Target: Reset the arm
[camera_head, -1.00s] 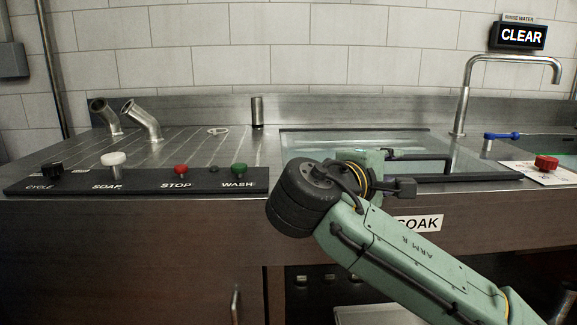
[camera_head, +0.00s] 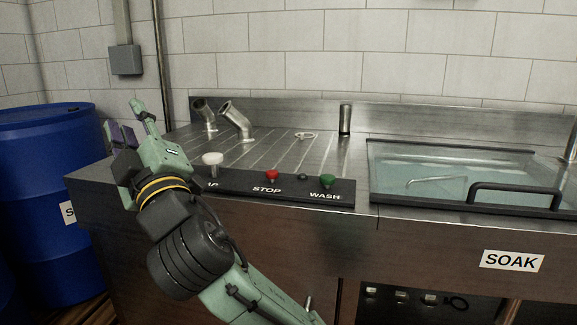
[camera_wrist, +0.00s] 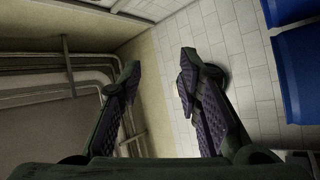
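My green arm rises from the bottom of the head view and bends up at the left. My gripper (camera_head: 123,118) is at the upper end, over the left end of the steel counter (camera_head: 190,225) and in front of the blue drum. In the wrist view my gripper (camera_wrist: 160,85) shows two dark padded fingers spread wide apart. Nothing is between them. The wrist and black joint hide the left end of the button panel (camera_head: 235,185).
A blue drum (camera_head: 50,200) stands left of the counter. White, red (camera_head: 271,175) and green (camera_head: 327,181) knobs stand on the panel. Two pipe elbows (camera_head: 238,120) and a short steel cylinder (camera_head: 345,119) stand behind. The water-filled SOAK basin (camera_head: 450,170) is at the right.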

